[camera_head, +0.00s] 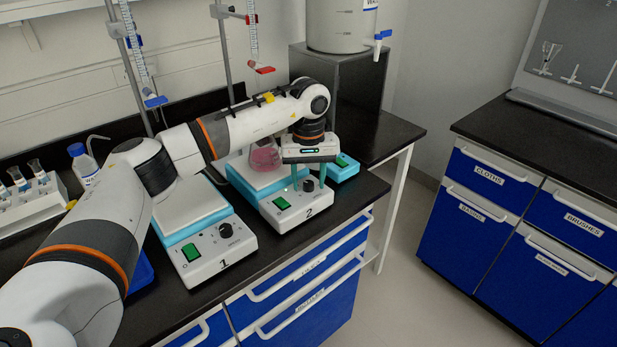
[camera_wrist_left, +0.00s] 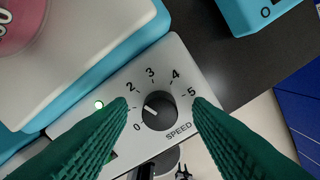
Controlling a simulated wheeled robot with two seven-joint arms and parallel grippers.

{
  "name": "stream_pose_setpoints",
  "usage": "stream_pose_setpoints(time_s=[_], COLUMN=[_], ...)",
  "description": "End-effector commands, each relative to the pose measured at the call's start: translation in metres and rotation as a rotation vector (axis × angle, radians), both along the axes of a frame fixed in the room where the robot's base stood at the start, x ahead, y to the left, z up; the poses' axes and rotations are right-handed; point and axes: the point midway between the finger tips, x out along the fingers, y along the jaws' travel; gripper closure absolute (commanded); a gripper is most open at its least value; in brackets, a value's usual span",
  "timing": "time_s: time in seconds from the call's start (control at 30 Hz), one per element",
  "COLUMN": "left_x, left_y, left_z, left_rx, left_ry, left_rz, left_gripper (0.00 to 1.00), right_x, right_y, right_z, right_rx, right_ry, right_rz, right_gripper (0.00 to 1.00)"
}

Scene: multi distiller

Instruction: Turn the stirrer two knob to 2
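Stirrer two (camera_head: 290,216) is a white and light-blue unit marked 2, with a green switch (camera_head: 282,203) and a black speed knob (camera_head: 308,185). In the left wrist view the knob (camera_wrist_left: 158,111) has a white pointer mark aimed left, between 0 and 2 on the dial. My left gripper (camera_head: 309,181) reaches down over the knob, its teal fingers apart. In the left wrist view the open fingers (camera_wrist_left: 165,108) lie on either side of the knob, with gaps showing. The left finger hides part of the panel. My right gripper is not in view.
A flask with pink liquid (camera_head: 264,158) stands on stirrer two's plate. Stirrer one (camera_head: 217,246) is to the left, another teal-based unit (camera_head: 344,168) to the right. Burette stands rise behind.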

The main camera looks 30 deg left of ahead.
Motion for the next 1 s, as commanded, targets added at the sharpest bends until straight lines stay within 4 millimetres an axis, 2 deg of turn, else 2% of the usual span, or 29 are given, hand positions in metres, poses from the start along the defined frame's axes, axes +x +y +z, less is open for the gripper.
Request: stream_pose_setpoints(time_s=[0.17,0.27,0.37,0.7,0.83,1.0], left_x=[0.000,0.001,0.001,0.001,0.001,0.000], left_y=[0.000,0.000,0.000,-0.001,0.000,0.000], left_z=[0.001,0.010,0.026,0.096,0.112,0.120], left_rx=[0.001,-0.001,-0.001,-0.001,-0.001,0.001], left_ry=[-0.001,-0.003,-0.004,-0.004,-0.002,0.001], left_rz=[0.000,0.000,0.000,0.000,0.001,0.000], left_gripper=[0.54,0.54,0.54,0.54,0.54,0.54], right_x=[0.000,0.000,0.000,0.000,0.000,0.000], right_y=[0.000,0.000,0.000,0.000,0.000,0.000], right_z=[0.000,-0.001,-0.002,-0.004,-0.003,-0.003], right_rx=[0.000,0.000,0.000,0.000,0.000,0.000], right_ry=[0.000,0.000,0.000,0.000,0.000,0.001], right_rz=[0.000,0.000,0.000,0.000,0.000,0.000], right_gripper=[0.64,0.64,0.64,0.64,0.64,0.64])
